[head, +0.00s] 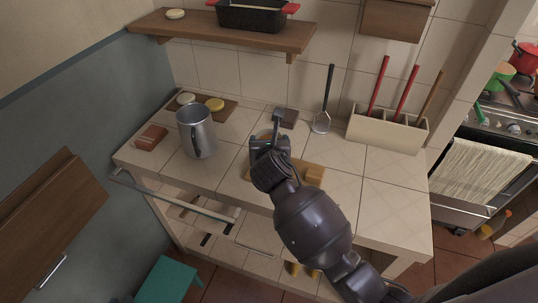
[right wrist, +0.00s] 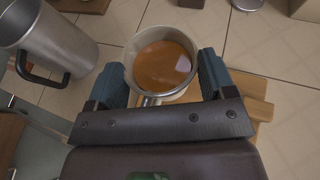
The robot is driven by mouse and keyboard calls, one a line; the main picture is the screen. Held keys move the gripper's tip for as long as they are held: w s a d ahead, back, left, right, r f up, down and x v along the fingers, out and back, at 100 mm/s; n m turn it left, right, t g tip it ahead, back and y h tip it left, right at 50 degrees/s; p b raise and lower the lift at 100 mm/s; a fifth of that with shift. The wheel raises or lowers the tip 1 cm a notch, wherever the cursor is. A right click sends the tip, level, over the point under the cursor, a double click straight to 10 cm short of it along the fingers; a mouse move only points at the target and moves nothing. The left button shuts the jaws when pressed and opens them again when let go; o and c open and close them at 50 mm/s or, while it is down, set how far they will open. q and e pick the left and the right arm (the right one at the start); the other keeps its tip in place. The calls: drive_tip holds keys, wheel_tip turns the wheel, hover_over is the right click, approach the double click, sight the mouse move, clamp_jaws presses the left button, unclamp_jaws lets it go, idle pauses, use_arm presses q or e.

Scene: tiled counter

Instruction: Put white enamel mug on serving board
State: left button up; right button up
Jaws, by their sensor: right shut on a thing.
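The white enamel mug (right wrist: 137,78) shows in the right wrist view, upright, with brown liquid inside and its handle towards my wrist. My right gripper (right wrist: 165,75) is shut on it, one finger on each side. In the head view my right gripper (head: 268,143) is over the counter and hides most of the mug. The serving board (head: 314,176) is a light wooden board on the counter, partly behind my arm; it also shows in the right wrist view (right wrist: 258,104), beneath and right of the mug. Whether the mug touches the board I cannot tell. My left gripper is out of view.
A tall metal pitcher (head: 197,133) stands left of my gripper. A utensil box (head: 386,130) with red-handled tools stands at the back right. A small board with round items (head: 215,104) and a reddish-brown block (head: 150,137) are at the left. A shelf (head: 235,35) hangs above.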

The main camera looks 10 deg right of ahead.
drive_tip(key=shift+f+b, duration=0.4)
drive_tip(key=shift+f, duration=1.7)
drive_tip(key=shift+f, duration=0.1)
drive_tip(key=o, duration=1.1)
drive_tip(key=shift+c, duration=0.2)
drive_tip(key=p+v, duration=0.1)
drive_tip(key=v, duration=1.1)
drive_tip(key=shift+s, duration=0.1)
